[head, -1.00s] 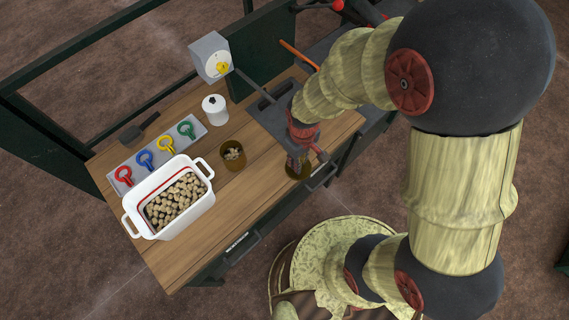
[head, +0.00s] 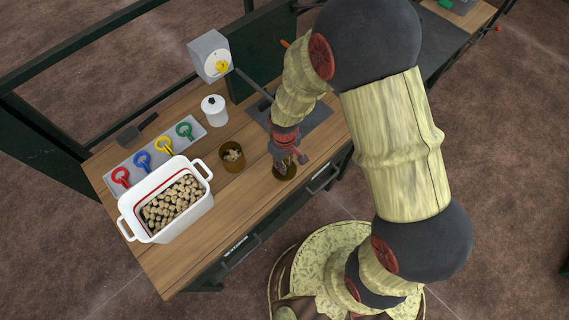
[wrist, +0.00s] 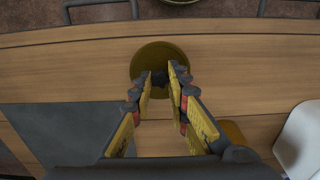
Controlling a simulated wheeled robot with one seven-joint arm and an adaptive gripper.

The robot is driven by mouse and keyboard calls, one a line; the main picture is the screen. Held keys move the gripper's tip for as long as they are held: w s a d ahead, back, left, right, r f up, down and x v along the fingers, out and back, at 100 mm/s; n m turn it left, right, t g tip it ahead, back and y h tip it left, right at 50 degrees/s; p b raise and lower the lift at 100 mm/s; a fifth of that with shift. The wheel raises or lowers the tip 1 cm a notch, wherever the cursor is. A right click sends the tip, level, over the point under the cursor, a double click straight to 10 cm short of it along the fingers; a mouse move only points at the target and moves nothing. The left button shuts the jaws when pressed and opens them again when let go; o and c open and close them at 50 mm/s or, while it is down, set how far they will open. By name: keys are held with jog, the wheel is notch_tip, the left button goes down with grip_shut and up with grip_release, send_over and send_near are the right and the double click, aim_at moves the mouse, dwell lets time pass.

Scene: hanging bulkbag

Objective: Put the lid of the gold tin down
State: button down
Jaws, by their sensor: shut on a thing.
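The gold tin (head: 232,163) stands open on the wooden table, with pale pieces inside. Part of it also shows in the wrist view (wrist: 232,132). Its round gold lid (head: 290,174) is at my gripper (head: 284,159), to the right of the tin and near the table's front edge. In the wrist view, the lid (wrist: 158,53) lies beyond the fingertips of my gripper (wrist: 165,76), which are shut on it. The fingers hide its middle. I cannot tell whether the lid touches the table.
A white canister (head: 214,110) stands behind the tin. A white tub (head: 150,228) of corks and a tray of coloured rings (head: 108,180) are at the left. A grey box (head: 205,48) with a yellow knob is behind. Bare wood (head: 245,200) lies in front of the tin.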

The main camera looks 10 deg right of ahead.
jog(key=c, duration=2.2)
grip_release()
jog(key=shift+f, duration=0.15)
jog(key=o, duration=0.5)
